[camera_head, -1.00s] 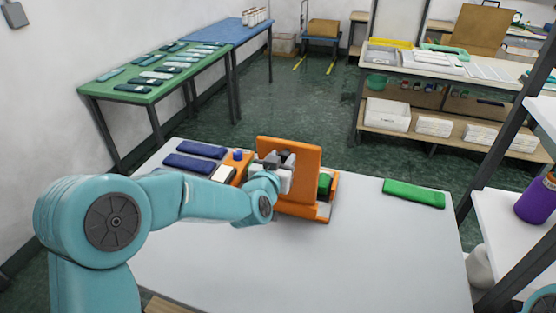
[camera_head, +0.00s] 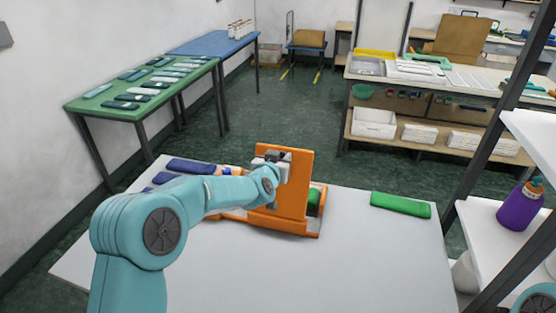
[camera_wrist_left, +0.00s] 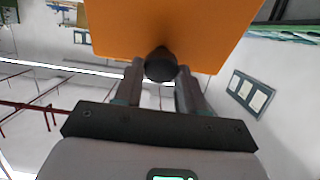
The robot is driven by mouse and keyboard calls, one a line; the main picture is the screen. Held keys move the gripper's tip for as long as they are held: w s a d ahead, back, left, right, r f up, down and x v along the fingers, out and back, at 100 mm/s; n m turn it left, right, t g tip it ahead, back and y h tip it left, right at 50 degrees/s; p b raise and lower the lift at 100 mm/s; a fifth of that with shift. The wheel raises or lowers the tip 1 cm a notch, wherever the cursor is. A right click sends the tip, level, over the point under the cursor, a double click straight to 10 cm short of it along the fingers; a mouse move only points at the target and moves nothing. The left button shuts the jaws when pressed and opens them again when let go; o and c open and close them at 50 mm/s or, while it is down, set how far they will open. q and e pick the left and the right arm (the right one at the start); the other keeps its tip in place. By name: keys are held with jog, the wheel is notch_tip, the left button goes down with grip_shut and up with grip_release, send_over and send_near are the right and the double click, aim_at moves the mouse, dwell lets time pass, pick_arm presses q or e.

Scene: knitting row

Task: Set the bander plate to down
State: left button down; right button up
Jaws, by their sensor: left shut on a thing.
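The bander plate (camera_head: 296,190) is an orange panel standing nearly upright on an orange machine on the white table. My left gripper (camera_head: 272,163) reaches it from the left, at its near face. In the left wrist view, the plate (camera_wrist_left: 165,22) fills the top, and a dark round knob (camera_wrist_left: 160,65) on it sits between the two fingers of my left gripper (camera_wrist_left: 158,85). The gripper is shut on this knob. My arm hides the machine's left part in the head view. My right gripper is not in view.
A green folded cloth (camera_head: 400,205) lies on the white table (camera_head: 360,260) at right; dark blue folded pieces (camera_head: 190,166) lie at left. A green piece (camera_head: 314,201) sits behind the plate. A shelf rack with a purple bottle (camera_head: 520,207) stands at right. The table's front is clear.

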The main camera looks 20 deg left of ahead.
pick_arm(q)
jog(key=shift+w+r, duration=0.1)
jog(key=shift+r, duration=0.55)
jog(key=c, duration=0.7)
grip_release()
jog(key=shift+o, duration=0.2)
jog(key=shift+f, duration=0.25)
jog(key=b+v, duration=0.4)
jog(key=v, duration=1.2)
jog(key=shift+s, duration=0.4)
jog(key=shift+d, duration=0.1)
